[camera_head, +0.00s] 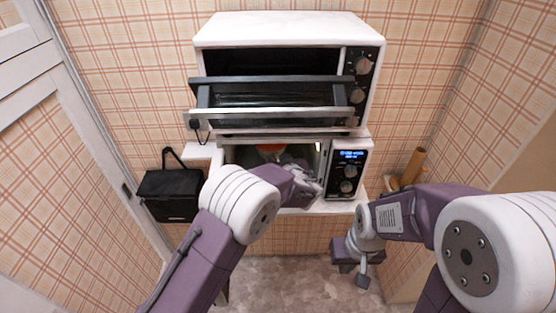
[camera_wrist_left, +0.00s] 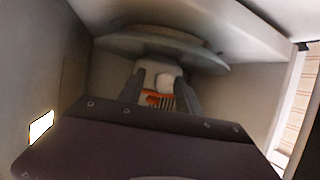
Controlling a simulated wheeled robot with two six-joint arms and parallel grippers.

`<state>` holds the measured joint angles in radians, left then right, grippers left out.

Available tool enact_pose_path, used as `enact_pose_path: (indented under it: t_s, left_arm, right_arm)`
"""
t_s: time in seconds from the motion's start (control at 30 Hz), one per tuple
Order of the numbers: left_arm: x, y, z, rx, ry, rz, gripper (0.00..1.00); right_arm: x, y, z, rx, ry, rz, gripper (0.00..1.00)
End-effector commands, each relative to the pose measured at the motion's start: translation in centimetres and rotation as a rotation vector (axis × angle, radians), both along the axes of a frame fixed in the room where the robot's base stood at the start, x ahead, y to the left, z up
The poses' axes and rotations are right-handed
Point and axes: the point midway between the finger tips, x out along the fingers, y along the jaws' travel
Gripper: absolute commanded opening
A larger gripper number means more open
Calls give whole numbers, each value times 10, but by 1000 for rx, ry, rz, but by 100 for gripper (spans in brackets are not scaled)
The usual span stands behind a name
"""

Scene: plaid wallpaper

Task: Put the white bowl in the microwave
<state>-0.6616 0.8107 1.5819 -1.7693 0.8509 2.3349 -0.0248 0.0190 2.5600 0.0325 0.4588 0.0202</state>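The microwave (camera_head: 349,190) stands below the oven with its front open; its blue display is lit. My left arm reaches into it from the left. A white object, probably the white bowl (camera_wrist_left: 163,74), with orange on it, shows in the left wrist view between my left gripper's (camera_wrist_left: 160,88) fingers, which stand well apart. It lies close to the round turntable (camera_wrist_left: 115,42); I cannot tell whether they touch. In the head view only an orange patch of it shows inside the microwave; my arm hides the rest. My right gripper (camera_head: 354,275) hangs empty at lower right, fingers apart.
A white toaster oven (camera_head: 290,28) sits above the microwave, its dark door (camera_head: 270,95) tilted partly open over the cavity. A black bag (camera_head: 172,195) is at left. Brown cylinders (camera_head: 413,166) stand at right. The floor (camera_head: 285,285) in front is clear.

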Motion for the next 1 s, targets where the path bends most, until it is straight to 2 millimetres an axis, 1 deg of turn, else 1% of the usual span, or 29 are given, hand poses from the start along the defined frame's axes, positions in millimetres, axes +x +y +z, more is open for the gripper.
enact_pose_path:
  t_s: [0.07,0.17,0.33,0.4,0.53,0.67,1.0]
  left_arm:
    - [-1,0,-2,0,3,0,41]
    - [-10,-4,0,0,1,-2,41]
    - [-44,-13,13,-3,-1,-4,41]
    - [-57,-16,20,-3,-2,-3,41]
    - [-74,-21,30,-1,-2,-2,41]
    - [-81,-22,34,0,0,-1,41]
    - [-81,-22,35,0,0,0,41]
  right_arm:
    - [0,0,-1,0,0,0,0]
    - [0,0,-9,0,0,0,0]
    - [0,0,-30,0,0,0,0]
    - [0,0,-35,0,0,0,0]
    - [0,0,-41,0,0,0,0]
    - [0,0,-42,0,0,0,0]
    - [0,0,-41,0,0,0,0]
